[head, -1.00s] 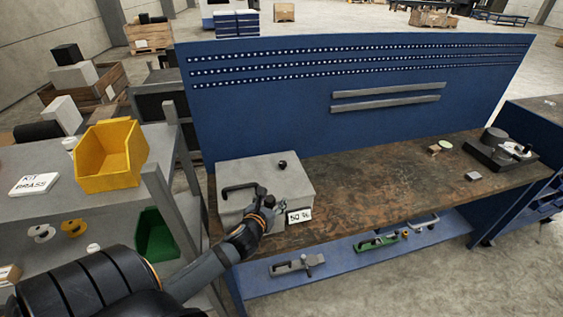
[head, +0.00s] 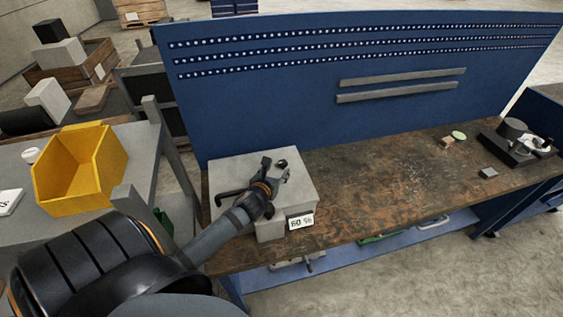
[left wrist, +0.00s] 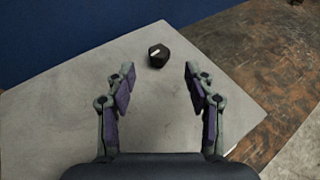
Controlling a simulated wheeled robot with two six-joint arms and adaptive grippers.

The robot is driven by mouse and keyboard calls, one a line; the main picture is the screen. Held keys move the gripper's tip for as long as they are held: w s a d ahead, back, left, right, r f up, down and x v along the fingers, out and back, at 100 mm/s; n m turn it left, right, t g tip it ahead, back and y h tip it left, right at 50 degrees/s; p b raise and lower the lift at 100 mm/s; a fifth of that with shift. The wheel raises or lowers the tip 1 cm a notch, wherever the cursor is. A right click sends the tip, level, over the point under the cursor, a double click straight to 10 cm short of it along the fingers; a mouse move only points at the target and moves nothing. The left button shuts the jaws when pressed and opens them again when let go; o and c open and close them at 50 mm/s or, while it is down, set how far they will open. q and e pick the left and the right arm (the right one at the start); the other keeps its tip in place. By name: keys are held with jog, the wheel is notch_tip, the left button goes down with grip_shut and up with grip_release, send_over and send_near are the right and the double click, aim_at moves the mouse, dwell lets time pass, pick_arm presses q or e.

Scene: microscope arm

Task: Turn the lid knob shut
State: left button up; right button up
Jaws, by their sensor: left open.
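The lid knob (left wrist: 158,56) is a small black knob with a white mark on top. It sits on the grey lid of a box (left wrist: 75,90) near the lid's far edge. In the head view the knob (head: 283,163) shows just beyond the fingers. My left gripper (head: 275,168) is open above the lid. In the left wrist view its two fingers (left wrist: 158,75) are spread wide, and the knob lies ahead of them, roughly between their lines, not touched. My right gripper is not in view.
A black handle (head: 228,198) sits on the lid's left side, and a white label (head: 300,221) is on the box's front. The box stands at the left end of the brown workbench (head: 380,180). A blue panel (head: 270,105) rises behind. A yellow bin (head: 80,170) stands on a shelf at left.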

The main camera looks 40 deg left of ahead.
aim_at(282, 163)
pick_arm(q)
jog(key=x, duration=0.4)
jog(key=shift+w+a+p, duration=0.1)
jog(key=shift+w+p, duration=0.15)
jog(key=shift+p, duration=0.05)
jog(key=x, duration=0.2)
jog(key=shift+w+a+f, duration=0.2)
jog(key=shift+f, duration=0.15)
jog(key=shift+w, duration=0.15)
jog(key=shift+c, duration=0.8)
jog(key=shift+f, duration=0.1)
grip_shut()
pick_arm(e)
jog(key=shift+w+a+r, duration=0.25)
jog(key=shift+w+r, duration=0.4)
